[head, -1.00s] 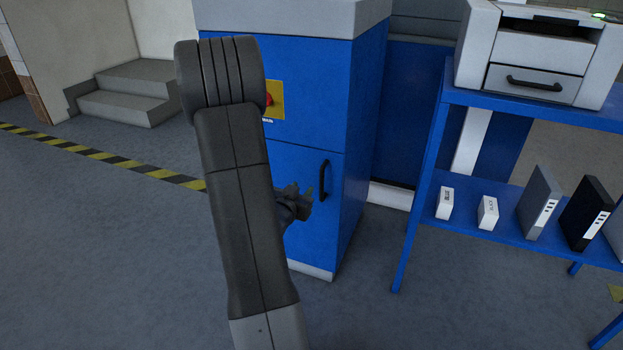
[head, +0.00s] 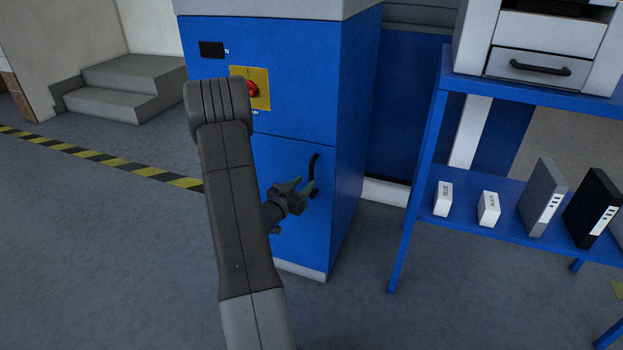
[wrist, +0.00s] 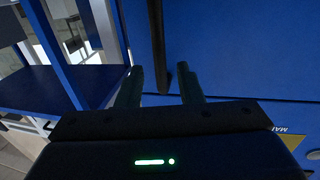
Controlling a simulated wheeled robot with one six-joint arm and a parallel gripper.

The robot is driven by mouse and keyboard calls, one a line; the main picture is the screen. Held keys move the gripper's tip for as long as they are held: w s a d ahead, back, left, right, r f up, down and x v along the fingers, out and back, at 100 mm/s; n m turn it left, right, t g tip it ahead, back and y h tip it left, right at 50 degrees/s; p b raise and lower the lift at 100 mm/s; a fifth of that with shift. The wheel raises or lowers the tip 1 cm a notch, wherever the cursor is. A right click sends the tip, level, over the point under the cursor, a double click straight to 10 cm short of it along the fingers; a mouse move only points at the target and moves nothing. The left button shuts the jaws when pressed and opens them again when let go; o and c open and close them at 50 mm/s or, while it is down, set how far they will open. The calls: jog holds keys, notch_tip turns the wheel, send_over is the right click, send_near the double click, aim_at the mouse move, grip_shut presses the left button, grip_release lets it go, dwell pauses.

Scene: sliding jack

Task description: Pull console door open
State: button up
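The console door (head: 305,240) is the blue lower panel of the blue console and looks closed. Its black vertical bar handle (head: 315,163) is near the door's right edge. My gripper (head: 306,187) is at the lower part of the handle. In the wrist view, my gripper (wrist: 160,68) has its two fingers apart, with the dark handle (wrist: 157,40) between them and a gap showing on either side. The blue door surface (wrist: 235,45) lies behind. I cannot tell how deep the handle sits between the fingers.
A red switch on a yellow plate (head: 250,88) is above the door. A blue shelf (head: 510,228) with small boxes and binders stands to the right, with a white machine (head: 543,70) on top. Grey steps (head: 110,100) are at the back left. The floor at left is clear.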

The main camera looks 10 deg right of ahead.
aim_at(312, 195)
jog(key=x, duration=0.5)
jog(key=shift+w+d, duration=0.1)
jog(key=shift+d, duration=0.05)
grip_shut()
